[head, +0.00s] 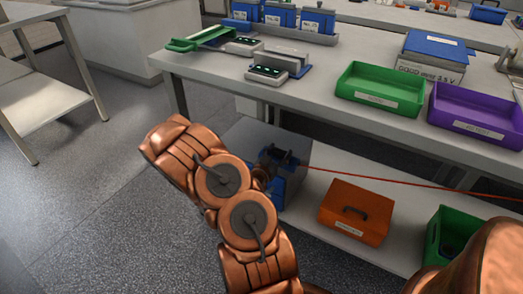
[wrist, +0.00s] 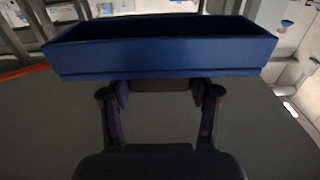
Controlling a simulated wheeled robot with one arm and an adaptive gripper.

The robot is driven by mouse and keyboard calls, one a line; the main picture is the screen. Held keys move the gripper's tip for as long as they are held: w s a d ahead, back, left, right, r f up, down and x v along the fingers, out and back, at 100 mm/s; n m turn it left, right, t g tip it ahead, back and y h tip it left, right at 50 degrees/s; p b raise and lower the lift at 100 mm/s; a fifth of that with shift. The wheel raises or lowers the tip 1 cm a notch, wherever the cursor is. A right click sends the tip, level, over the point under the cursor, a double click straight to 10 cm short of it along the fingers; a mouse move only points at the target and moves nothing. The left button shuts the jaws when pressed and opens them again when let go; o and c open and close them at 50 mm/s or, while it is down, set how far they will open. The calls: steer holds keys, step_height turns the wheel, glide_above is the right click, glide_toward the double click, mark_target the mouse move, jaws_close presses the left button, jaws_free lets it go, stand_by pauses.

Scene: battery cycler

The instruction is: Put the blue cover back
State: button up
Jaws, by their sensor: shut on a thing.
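The blue cover (wrist: 165,58) looks like a long, shallow, hollow box in the wrist view, with its open side facing up in the picture. My gripper (wrist: 160,88) is shut on its near wall, with one finger on each side of the middle. In the head view, my gripper (head: 278,160) is low, in front of the table's lower shelf. Blue surfaces (head: 292,184) show beside it there, partly hidden by my arm.
A green tray (head: 380,88), a purple tray (head: 478,114) and a blue-topped box (head: 436,52) stand on the table's right. An orange box (head: 355,211) and a green bin (head: 440,238) are below. A thin red line (head: 400,182) crosses the shelf. Floor at left is clear.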

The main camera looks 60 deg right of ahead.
steer(key=b, duration=0.3)
steer(key=shift+w+d+f, duration=0.15)
steer(key=shift+w+f, duration=0.1)
steer(key=shift+w, duration=0.1)
steer(key=shift+w+b, duration=0.1)
steer(key=shift+b, duration=0.9)
steer(key=b, duration=0.4)
steer(key=shift+d+r, duration=0.1)
steer(key=shift+r, duration=0.05)
steer(key=shift+w+d+b, duration=0.3)
steer(key=shift+w+b, duration=0.3)
steer(key=shift+w, duration=0.05)
steer(key=shift+w+d+b, duration=0.25)
steer(key=shift+w+b, duration=0.35)
steer(key=w+d, duration=0.1)
steer(key=w, duration=0.1)
steer(key=w+d+b, duration=0.1)
steer(key=w, duration=0.1)
steer(key=w+d, duration=0.1)
steer(key=w, duration=0.2)
steer(key=shift+d+f, duration=0.1)
steer(key=shift+f, duration=0.25)
steer(key=shift+w+f+b, duration=0.1)
steer(key=shift+f+b, duration=1.1)
steer(key=shift+f, duration=0.6)
steer(key=o, duration=1.3)
steer(key=shift+c, duration=0.2)
